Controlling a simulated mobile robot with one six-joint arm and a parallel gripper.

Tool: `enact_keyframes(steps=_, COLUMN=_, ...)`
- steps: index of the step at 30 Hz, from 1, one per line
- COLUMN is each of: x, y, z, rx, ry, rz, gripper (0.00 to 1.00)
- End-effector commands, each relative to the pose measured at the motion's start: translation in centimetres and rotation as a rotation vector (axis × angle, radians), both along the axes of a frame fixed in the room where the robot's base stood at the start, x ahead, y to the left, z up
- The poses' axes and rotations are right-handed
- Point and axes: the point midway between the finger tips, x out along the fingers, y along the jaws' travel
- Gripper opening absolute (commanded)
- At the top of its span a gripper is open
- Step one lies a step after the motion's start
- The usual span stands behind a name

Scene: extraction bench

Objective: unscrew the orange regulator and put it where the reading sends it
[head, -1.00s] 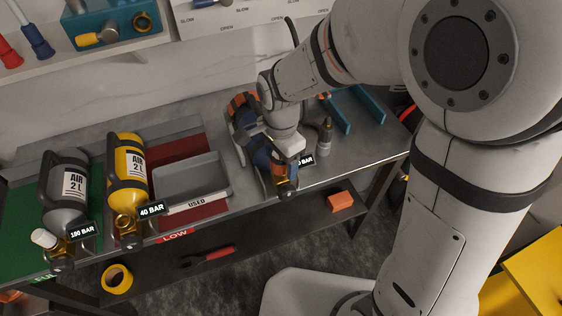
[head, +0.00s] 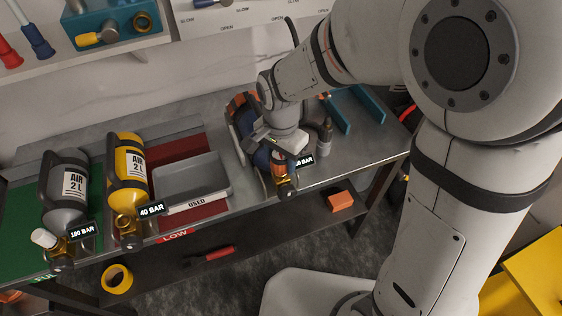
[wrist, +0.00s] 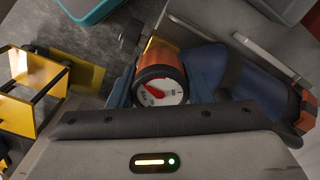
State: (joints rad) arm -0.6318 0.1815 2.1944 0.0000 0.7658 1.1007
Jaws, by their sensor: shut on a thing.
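The orange regulator (wrist: 160,62) shows in the wrist view with a round white gauge (wrist: 160,92) facing me. Red shows on the gauge's left part; its figures are too small to read. My gripper (wrist: 162,86) is shut on the regulator, one blue-grey finger on each side. In the head view the regulator (head: 279,163) is at the front of a dark blue cylinder (head: 259,153), under my gripper. A BAR tag (head: 304,160) beside it is partly hidden. A grey tray marked USED (head: 190,178) is left of the cylinder, with nothing seen in it.
A grey cylinder (head: 70,172) tagged 180 BAR lies on the green FULL area (head: 22,220). A small bottle (head: 325,138) and teal rails (head: 352,108) stand to the right.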

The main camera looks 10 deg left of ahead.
Motion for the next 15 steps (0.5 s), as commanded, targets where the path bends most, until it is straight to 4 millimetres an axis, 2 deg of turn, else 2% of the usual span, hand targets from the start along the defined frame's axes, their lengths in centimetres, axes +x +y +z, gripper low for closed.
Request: enact_keyframes(steps=15, x=0.01, y=0.0, z=0.05, rx=0.0, ry=-0.001, rz=0.678, gripper=0.18)
